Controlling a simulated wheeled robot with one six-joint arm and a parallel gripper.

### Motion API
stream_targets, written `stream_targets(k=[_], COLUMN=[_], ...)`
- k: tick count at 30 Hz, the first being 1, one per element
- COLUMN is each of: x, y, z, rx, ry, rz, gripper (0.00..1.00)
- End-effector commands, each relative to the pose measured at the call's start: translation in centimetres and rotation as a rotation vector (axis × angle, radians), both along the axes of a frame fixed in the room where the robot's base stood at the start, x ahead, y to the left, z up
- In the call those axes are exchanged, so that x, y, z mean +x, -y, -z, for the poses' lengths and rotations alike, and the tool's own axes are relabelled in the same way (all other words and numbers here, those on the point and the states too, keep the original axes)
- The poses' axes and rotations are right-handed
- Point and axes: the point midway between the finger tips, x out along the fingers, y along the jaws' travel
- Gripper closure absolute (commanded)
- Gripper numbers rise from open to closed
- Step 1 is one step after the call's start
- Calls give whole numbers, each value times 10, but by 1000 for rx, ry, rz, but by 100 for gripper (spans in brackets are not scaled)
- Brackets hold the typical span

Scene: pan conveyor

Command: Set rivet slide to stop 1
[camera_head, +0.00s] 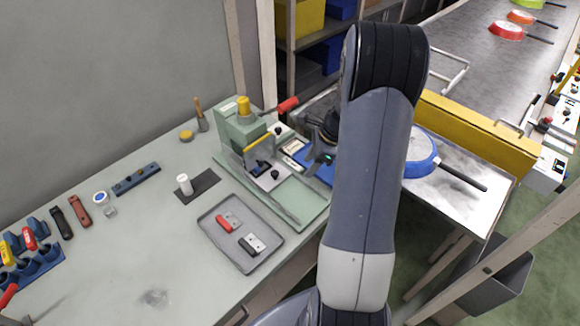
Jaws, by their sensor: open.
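The green riveting press (232,128) stands on the workbench, with a yellow cap on top and a red-handled lever (287,105). At its front is a small slide area with a black knob (275,174) and a yellow bar (258,145). I cannot read any stop marks, so I cannot tell which stop the slide is at. My gripper (318,160) is open, just right of the press and above a blue surface. My arm hides part of the space behind it, and the fingertips are small and unclear. I see no contact with the slide.
A grey tray (213,235) holds a red-handled and a black-handled part. A white cylinder (184,184) stands on a dark mat to the left. A blue pan (420,150) sits on a metal table at right, beside a yellow barrier (480,130).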

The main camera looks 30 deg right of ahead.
Motion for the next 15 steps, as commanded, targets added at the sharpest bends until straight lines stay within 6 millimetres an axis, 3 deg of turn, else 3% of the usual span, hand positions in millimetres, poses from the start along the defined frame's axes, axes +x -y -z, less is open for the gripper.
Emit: stream_targets(k=[6,15], x=[-12,-15], y=[27,32], z=[1,0], rx=[0,0], ry=[0,0], rz=[2,-2], gripper=[56,56])
